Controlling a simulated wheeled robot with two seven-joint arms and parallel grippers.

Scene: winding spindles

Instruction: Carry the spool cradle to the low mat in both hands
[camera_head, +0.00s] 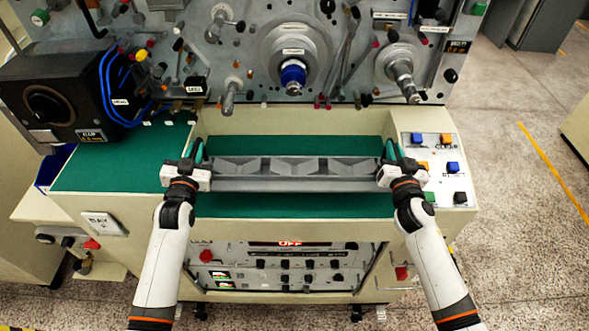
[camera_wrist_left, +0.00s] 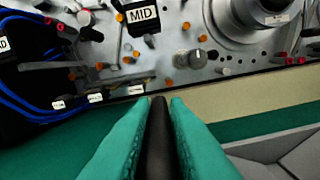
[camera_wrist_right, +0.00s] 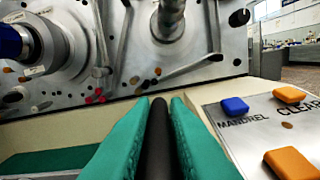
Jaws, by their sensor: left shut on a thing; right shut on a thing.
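The spool cradle (camera_head: 290,185) is a long grey tray with angled notches, held level in front of the machine. My left gripper (camera_head: 197,158) is at its left end, and my right gripper (camera_head: 391,155) is at its right end. In the left wrist view, the teal fingers (camera_wrist_left: 158,130) are shut on a dark bar, with part of the grey cradle (camera_wrist_left: 270,150) at the right. In the right wrist view, the teal fingers (camera_wrist_right: 158,130) are shut on a similar dark bar. The green mat surface (camera_head: 120,170) lies behind and around the cradle; whether the cradle touches it is unclear.
The upright machine panel (camera_head: 250,90) with knobs and spindles stands behind. A black box with blue cables (camera_head: 50,95) is at the left. A button panel (camera_head: 440,155) is at the right of the bench. A lower control panel (camera_head: 285,265) is below the front edge.

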